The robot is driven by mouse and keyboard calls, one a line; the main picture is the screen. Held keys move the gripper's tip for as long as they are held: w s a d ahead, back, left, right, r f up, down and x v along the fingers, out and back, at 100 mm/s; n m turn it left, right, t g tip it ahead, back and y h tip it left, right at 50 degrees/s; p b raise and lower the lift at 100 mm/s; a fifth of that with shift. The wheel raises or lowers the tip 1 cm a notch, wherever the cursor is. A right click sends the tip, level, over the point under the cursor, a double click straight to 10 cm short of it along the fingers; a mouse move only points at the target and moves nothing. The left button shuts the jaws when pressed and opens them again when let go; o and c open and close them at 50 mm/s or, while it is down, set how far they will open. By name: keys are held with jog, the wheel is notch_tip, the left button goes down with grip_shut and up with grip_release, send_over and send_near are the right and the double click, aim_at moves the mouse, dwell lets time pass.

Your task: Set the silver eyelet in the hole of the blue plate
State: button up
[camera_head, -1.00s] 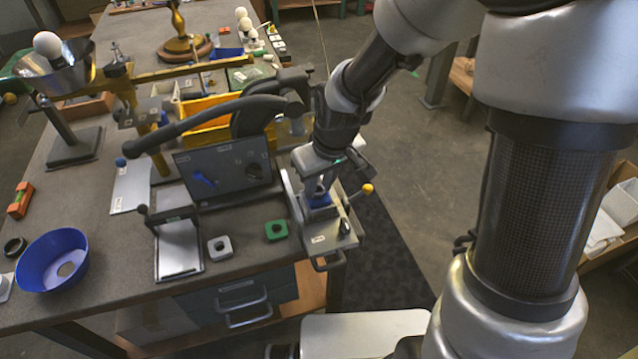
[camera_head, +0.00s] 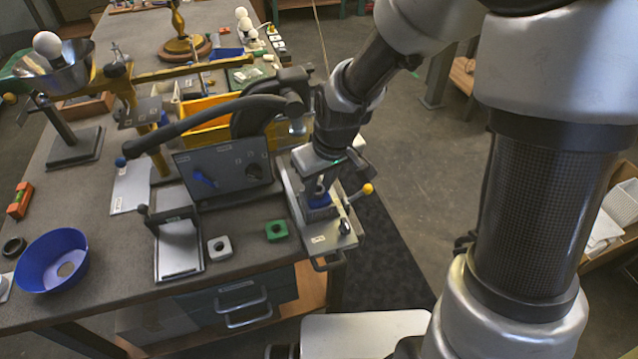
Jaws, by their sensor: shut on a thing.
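My gripper (camera_head: 321,180) is at the right end of the bench, pointing down over a small metal fixture. It is shut on the silver eyelet (camera_head: 320,184), a small shiny ring-like part. The blue plate (camera_head: 319,201) sits in the fixture just below the eyelet. The hole of the plate is too small and hidden to make out. I cannot tell whether the eyelet touches the plate.
The fixture (camera_head: 318,240) has a lever with a yellow knob (camera_head: 367,189) on its right. A dark panel (camera_head: 225,168) stands to its left. A green block (camera_head: 276,231), a grey block (camera_head: 220,248) and a blue bowl (camera_head: 50,262) lie nearer the front edge.

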jog(key=shift+f+b, duration=0.25)
jog(key=shift+b, duration=0.1)
dwell(3.1)
jog(key=shift+r, duration=0.25)
jog(key=o, duration=1.1)
jog(key=p+v, duration=0.3)
jog(key=v, duration=1.4)
jog(key=shift+r, duration=0.25)
jog(key=shift+s, duration=0.1)
